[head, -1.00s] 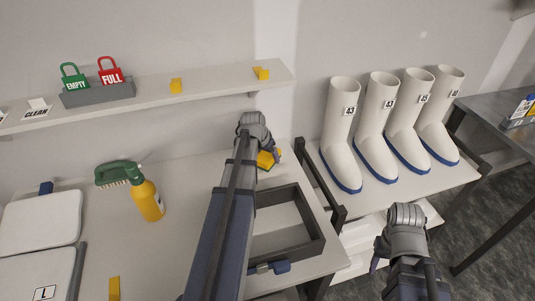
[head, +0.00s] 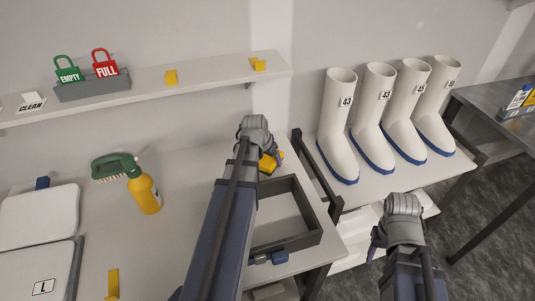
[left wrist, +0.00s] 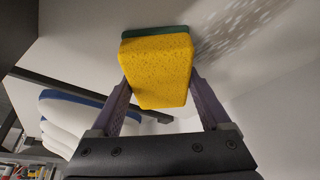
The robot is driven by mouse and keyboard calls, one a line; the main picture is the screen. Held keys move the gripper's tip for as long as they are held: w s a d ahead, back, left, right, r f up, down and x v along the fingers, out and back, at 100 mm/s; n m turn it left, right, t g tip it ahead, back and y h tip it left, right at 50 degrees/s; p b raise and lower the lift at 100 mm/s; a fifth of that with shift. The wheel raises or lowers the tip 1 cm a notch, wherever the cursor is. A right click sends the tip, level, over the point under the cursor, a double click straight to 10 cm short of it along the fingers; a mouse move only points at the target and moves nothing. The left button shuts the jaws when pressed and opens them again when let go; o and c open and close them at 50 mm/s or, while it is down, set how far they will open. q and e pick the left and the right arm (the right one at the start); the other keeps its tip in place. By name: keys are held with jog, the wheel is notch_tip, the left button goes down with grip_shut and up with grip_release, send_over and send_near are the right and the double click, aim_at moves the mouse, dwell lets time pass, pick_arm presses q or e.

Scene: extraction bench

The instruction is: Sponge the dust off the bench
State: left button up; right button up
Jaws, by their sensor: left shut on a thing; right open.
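A yellow sponge (left wrist: 158,68) with a green backing fills the middle of the left wrist view. My left gripper (left wrist: 160,95) is shut on it, one finger at each side. In the head view the sponge (head: 268,163) shows just past my left gripper (head: 262,150), over the bench's back right part, and my arm hides some of it. A speckled grey dust patch (left wrist: 240,28) lies on the pale bench surface beside the sponge in the wrist view. Whether the sponge touches the bench is unclear. My right gripper (head: 376,242) is open and empty, right of the bench (head: 185,235).
A dark open tray (head: 312,215) stands close in front of the sponge. A spray bottle (head: 146,194) and green brush (head: 115,168) stand left on the bench. A wall shelf (head: 210,75) runs behind. White boots (head: 340,120) stand on a rack at right.

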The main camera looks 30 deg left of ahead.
pick_arm(q)
jog(key=shift+s, duration=0.15)
jog(key=shift+s+a, duration=0.8)
jog(key=shift+s, duration=0.1)
jog(key=shift+w+a, duration=1.05)
jog(key=shift+a, duration=0.15)
jog(key=shift+w+a, duration=0.1)
jog(key=shift+a, duration=0.05)
jog(key=shift+a, duration=0.1)
jog(key=shift+w+a, duration=1.2)
jog(key=shift+a, duration=0.1)
